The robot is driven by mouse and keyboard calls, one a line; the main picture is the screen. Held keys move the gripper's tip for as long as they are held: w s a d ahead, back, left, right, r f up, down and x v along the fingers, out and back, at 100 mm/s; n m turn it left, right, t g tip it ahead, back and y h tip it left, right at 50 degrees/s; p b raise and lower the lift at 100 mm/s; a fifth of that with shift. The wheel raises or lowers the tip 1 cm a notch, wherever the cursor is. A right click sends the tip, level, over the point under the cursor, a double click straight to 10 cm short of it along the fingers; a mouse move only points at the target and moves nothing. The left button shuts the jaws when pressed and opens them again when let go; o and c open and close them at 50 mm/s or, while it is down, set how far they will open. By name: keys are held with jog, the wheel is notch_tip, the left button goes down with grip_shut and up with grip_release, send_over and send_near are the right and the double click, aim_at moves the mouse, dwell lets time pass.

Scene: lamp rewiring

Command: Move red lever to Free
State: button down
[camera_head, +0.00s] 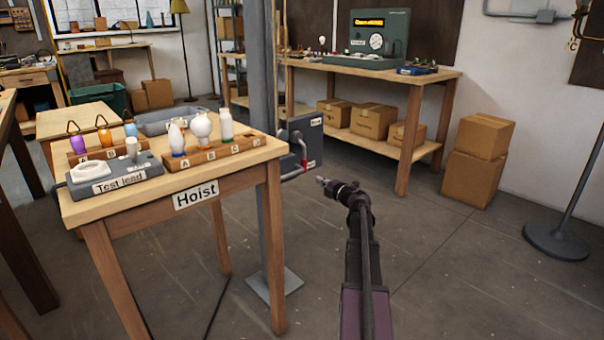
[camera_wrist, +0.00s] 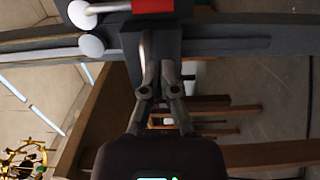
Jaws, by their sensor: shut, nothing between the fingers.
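The red lever (camera_head: 305,166) is on a grey box (camera_head: 313,137) fixed to the grey column, beside the Hoist table. Only a small red part shows in the head view, low on the box's near side by a metal rod. In the wrist view a red piece (camera_wrist: 152,5) shows at the top edge, next to metal rods with white round ends. My gripper (camera_head: 321,180) is shut and empty, just right of and below the red part. In the wrist view its fingers (camera_wrist: 160,75) point toward the dark box. I cannot tell whether they touch it. The box's labels are too small to read surely.
The Hoist table (camera_head: 231,180) stands left of the column (camera_head: 262,80), holding bulbs, coloured pieces and a Test lead block (camera_head: 115,176). A workbench (camera_head: 370,74) with cardboard boxes is behind. The floor to the right is clear up to a lamp stand base (camera_head: 556,241).

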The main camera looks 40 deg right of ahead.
jog(key=shift+w, duration=0.1)
jog(key=w, duration=0.9)
jog(key=shift+w+a, duration=0.15)
jog(key=shift+w, duration=0.25)
